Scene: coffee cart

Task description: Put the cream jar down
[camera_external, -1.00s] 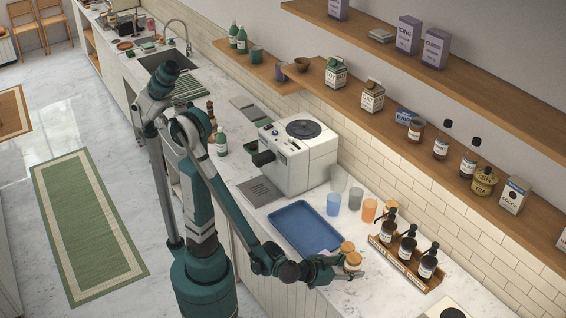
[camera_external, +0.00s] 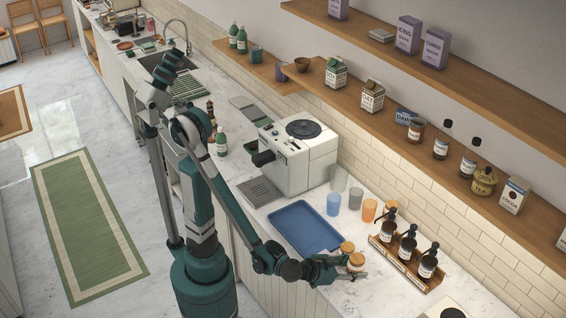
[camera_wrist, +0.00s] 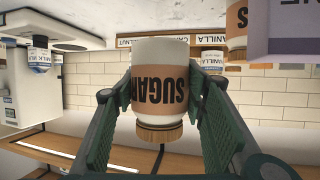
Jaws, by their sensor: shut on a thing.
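My gripper (camera_external: 350,268) is low over the right end of the counter, shut on a wooden-lidded jar (camera_external: 356,260). In the wrist view the held jar (camera_wrist: 158,88) is white with a tan band that reads SUGAR, upside down in the picture. My gripper's fingers (camera_wrist: 160,110) press on both its sides there. Whether its base touches the counter I cannot tell. A second wooden-lidded jar (camera_external: 347,247) stands just behind it, close to it. Its label is not readable in the external view, and no jar shows a readable cream label.
A blue tray (camera_external: 290,222) lies left of the jars. A wooden rack (camera_external: 400,266) with several dark pump bottles stands to the right. Several cups, including an orange glass (camera_external: 369,210), stand behind. Clear counter lies in front of the rack.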

